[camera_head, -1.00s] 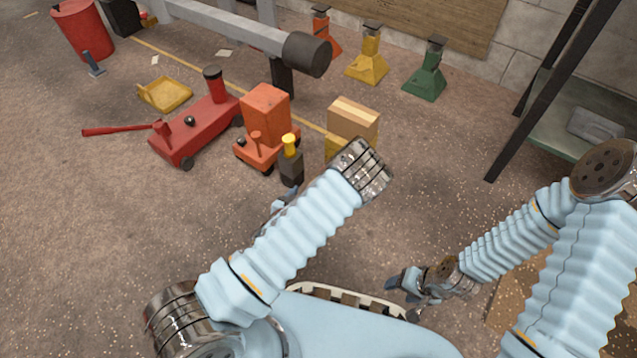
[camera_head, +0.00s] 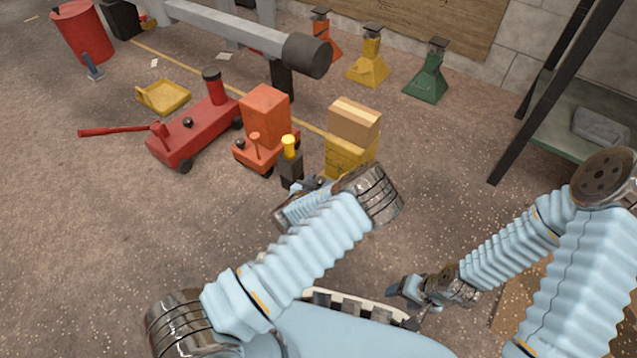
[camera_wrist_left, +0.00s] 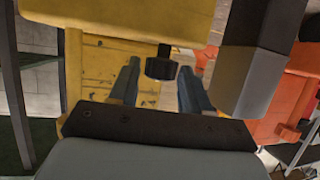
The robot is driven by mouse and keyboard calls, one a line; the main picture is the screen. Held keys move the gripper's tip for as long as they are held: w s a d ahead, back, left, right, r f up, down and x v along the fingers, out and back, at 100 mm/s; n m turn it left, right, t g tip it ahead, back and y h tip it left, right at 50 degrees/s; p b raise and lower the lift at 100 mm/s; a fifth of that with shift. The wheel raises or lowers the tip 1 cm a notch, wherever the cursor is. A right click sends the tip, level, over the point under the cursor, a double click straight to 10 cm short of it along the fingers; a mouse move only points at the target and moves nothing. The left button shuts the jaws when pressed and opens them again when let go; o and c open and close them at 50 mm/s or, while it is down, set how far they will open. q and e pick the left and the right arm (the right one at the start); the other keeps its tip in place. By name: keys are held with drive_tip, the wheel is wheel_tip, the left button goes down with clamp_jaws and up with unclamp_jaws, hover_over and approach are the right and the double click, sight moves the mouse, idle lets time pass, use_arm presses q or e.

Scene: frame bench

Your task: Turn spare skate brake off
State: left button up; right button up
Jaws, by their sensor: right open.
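A yellow wheeled-skate-like body (camera_head: 346,157) carries a cardboard box (camera_head: 354,126); my left wrist partly hides its lower part. A dark post with a yellow cap (camera_head: 289,147) stands just left of it. My left gripper (camera_head: 305,186) is low beside the post and the yellow body. In the left wrist view its fingers (camera_wrist_left: 158,88) are apart, with a small dark knob (camera_wrist_left: 162,66) showing between them, against scuffed yellow. I cannot tell whether they touch it. Which part is the brake is unclear. My right gripper (camera_head: 398,289) is open and empty at lower right.
An orange machine (camera_head: 264,116) stands left of the post, and a red jack (camera_head: 196,130) with a long handle lies further left. A grey beam (camera_head: 230,33) crosses behind. Yellow (camera_head: 369,66) and green (camera_head: 429,80) stands are at the back. Floor at left is clear.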

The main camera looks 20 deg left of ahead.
use_arm(q)
drive_tip(key=c, duration=0.7)
drive_tip(key=shift+s+a+f+m+g+h+p, duration=0.2)
drive_tip(key=shift+s+a+m+g+h+p, duration=0.15)
drive_tip(key=shift+p, duration=0.55)
drive_tip(key=shift+w+r+m+h, duration=0.15)
drive_tip(key=shift+w+m+h, duration=0.1)
drive_tip(key=shift+h, duration=0.1)
drive_tip(key=shift+w+m+h+p, duration=0.15)
drive_tip(key=shift+m+h+p, duration=0.2)
drive_tip(key=shift+m+h, duration=0.15)
drive_tip(key=shift+w+m+g+h, duration=0.1)
drive_tip(key=shift+m+g+h, duration=0.35)
drive_tip(key=shift+m+h, duration=0.4)
drive_tip(key=shift+d+r+m+g+h, duration=0.15)
drive_tip(key=shift+m+g+h, duration=0.15)
drive_tip(key=shift+m+h, duration=0.2)
drive_tip(key=o, duration=0.8)
drive_tip(key=shift+r, duration=0.15)
drive_tip(key=shift+o, duration=1.1)
